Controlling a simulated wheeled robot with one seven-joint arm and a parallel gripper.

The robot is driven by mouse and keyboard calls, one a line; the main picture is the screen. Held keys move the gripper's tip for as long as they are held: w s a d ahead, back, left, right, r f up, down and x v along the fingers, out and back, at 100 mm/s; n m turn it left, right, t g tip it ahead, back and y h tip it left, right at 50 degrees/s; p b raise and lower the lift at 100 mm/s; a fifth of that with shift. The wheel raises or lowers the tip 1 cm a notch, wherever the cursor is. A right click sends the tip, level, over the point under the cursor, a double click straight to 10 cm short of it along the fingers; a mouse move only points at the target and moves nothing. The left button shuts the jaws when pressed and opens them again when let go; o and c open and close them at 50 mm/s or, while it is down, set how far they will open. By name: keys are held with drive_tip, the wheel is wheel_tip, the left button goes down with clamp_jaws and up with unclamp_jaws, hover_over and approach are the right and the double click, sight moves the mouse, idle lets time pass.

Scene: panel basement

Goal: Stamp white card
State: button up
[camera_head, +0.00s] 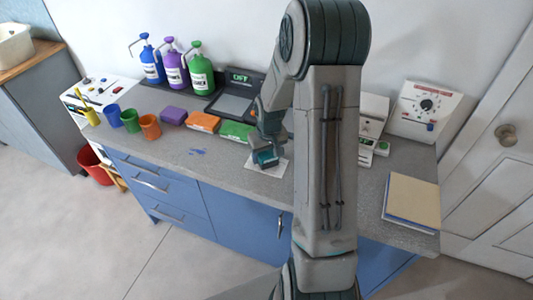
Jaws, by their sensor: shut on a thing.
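A white card (279,168) lies flat near the front edge of the grey counter, just left of my arm. My gripper (266,153) points down over the card. It is shut on a teal block-like thing, likely the stamp (265,158), which is at or just above the card; I cannot tell whether they touch. My arm hides the right part of the card area and some of the counter behind it.
Purple (173,115), orange (203,122) and green (236,130) boxes stand left of my gripper. Cups (130,120) and pump bottles (175,68) are farther left. A folder (412,201) and a dial panel (425,106) are at right. Blue marks (197,152) show on the bare front counter.

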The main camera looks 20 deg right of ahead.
drive_tip(key=shift+s+f+b, duration=0.1)
drive_tip(key=shift+f+b, duration=0.45)
idle(1.7)
drive_tip(key=shift+r+p, duration=2.25)
drive_tip(key=shift+r, duration=1.3)
